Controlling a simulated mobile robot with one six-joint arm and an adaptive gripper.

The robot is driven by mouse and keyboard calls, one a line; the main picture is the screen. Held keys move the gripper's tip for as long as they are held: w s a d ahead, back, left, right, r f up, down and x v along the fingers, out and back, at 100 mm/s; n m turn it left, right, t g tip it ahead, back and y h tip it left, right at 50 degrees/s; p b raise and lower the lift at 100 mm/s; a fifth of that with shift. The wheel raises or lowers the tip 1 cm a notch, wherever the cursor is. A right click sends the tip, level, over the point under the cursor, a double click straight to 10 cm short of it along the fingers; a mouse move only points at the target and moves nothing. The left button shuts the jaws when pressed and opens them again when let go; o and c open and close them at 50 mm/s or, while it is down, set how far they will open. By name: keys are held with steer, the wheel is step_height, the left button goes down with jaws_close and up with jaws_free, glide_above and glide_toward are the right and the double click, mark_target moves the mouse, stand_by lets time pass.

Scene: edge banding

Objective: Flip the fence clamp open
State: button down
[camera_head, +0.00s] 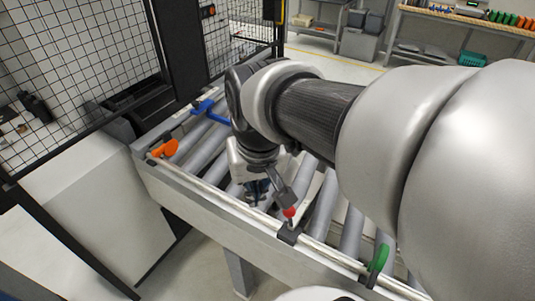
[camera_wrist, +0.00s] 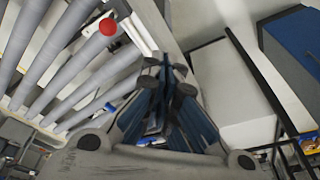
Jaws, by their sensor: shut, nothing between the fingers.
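A red ball knob (camera_head: 289,212) stands over a black clamp block (camera_head: 290,234) on the near rail of the roller conveyor. I take this to be the fence clamp; its lever is partly hidden by my wrist. In the wrist view the red knob (camera_wrist: 108,27) is at the upper left, apart from my fingers. My gripper (camera_head: 258,192) is shut and empty, pointing down over the rollers just left of the knob. Its dark fingers meet in the middle of the wrist view (camera_wrist: 168,72).
An orange handle (camera_head: 164,148) and a blue handle (camera_head: 209,109) are at the conveyor's left end. A green handle (camera_head: 378,258) is on the near rail to the right. Black mesh fencing (camera_head: 80,60) stands behind on the left. Free floor (camera_head: 205,262) lies in front.

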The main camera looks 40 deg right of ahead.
steer(key=w+d+f+m+g+p, duration=0.1)
steer(key=w+d+m+p, duration=0.2)
steer(key=d, duration=0.6)
steer(key=w+d+f+m+g+y+p, duration=0.1)
steer(key=w+d+f+m+g+p, duration=0.1)
steer(key=d, duration=0.7)
steer(key=shift+w+d+f+m+p, duration=0.25)
steer(key=shift+w+m+p, duration=0.4)
steer(key=shift+m, duration=0.55)
steer(key=shift+s+f, duration=0.15)
steer(key=s+a+f, duration=0.1)
steer(key=a+f, duration=0.1)
steer(key=f, duration=0.3)
steer(key=s+a+f+b, duration=0.1)
steer(key=a+f, duration=0.1)
steer(key=f, duration=0.3)
steer(key=shift+s+f, duration=0.2)
steer(key=shift+s, duration=0.2)
steer(key=shift+b, duration=0.55)
